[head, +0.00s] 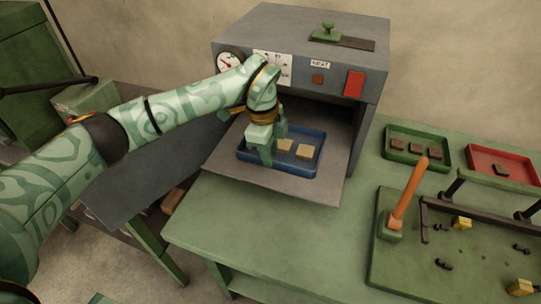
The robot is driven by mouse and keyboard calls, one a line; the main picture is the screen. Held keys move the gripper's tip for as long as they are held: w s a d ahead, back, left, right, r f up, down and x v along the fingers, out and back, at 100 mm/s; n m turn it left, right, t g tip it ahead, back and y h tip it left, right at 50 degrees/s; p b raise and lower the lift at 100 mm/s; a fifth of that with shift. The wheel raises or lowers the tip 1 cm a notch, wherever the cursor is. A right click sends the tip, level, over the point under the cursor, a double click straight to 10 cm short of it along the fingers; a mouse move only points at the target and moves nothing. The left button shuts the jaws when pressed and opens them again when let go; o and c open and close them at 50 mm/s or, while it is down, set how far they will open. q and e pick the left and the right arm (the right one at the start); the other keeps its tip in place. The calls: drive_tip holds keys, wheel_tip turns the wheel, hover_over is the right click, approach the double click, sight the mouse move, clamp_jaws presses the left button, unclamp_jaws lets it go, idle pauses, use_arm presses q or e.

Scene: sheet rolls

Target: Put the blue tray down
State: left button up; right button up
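The blue tray (312,172) sits at the mouth of the grey oven, on its lowered front flap (325,190). It looks level. Two tan square pieces (304,151) show in it, and its left part is partly hidden by my gripper. My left gripper (273,148) reaches down over the left half of the tray, fingers low at tray height. One finger is in front and the other partly behind, and I cannot tell whether they hold the tray, a piece or nothing. My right gripper is not in view.
The grey oven (290,50) has a dial and a red switch. On the green bench (260,225) are a green tray (446,163) with dark pieces, a red tray (480,155) and a fixture board (400,275) with an orange lever (408,195). The bench front is clear.

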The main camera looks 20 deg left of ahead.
use_arm(q)
wheel_tip(320, 180, up, 10)
drive_tip(key=a+p, duration=0.1)
drive_tip(key=p, duration=0.1)
drive_tip(key=shift+a, duration=0.15)
drive_tip(key=shift+c, duration=0.4)
idle(0.5)
